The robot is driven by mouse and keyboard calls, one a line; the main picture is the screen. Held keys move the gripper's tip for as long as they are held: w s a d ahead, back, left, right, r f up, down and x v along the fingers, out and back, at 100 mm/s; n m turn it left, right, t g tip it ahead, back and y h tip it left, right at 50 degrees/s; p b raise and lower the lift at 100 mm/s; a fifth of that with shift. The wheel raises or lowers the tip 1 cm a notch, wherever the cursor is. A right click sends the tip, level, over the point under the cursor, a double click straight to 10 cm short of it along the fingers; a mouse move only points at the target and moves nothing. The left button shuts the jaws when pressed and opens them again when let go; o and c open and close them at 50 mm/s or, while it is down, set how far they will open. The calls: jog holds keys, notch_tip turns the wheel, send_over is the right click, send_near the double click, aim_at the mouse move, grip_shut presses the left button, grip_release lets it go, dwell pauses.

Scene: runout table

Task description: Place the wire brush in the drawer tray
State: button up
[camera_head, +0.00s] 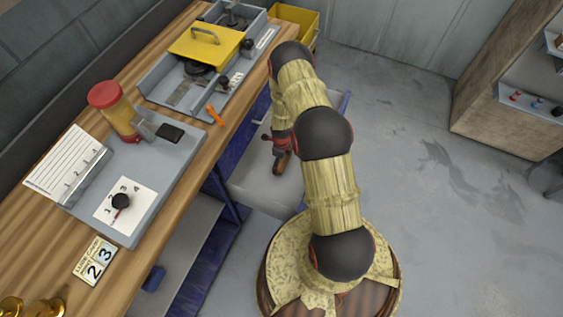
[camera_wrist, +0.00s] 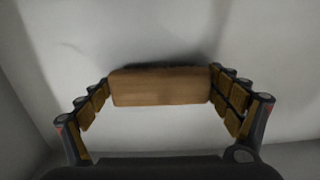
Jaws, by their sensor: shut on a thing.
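The wire brush shows in the wrist view as a brown wooden block (camera_wrist: 160,88) with dark bristles along its far edge. My gripper (camera_head: 281,150) is shut on it, with a finger on each side of the block. In the head view the brush (camera_head: 281,164) is a small brown piece below the fingers. The grey drawer tray (camera_head: 250,193) is pulled out from the blue bench front, and my gripper and the brush are over it. Pale grey surfaces of the tray (camera_wrist: 270,95) fill the wrist view behind the brush. I cannot tell whether the brush touches the tray floor.
The wooden bench top (camera_head: 150,262) runs along the left. It bears a grey fixture plate (camera_head: 165,185), a red-lidded jar (camera_head: 113,110) and a grey case with a yellow lid (camera_head: 205,45). A yellow bin (camera_head: 300,20) stands behind. The floor (camera_head: 410,150) at right is clear.

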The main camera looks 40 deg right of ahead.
aim_at(281, 161)
jog(key=o, duration=0.9)
notch_tip(281, 161, up, 8)
jog(key=p, duration=0.2)
jog(key=shift+f+p, duration=0.1)
jog(key=shift+p, duration=0.2)
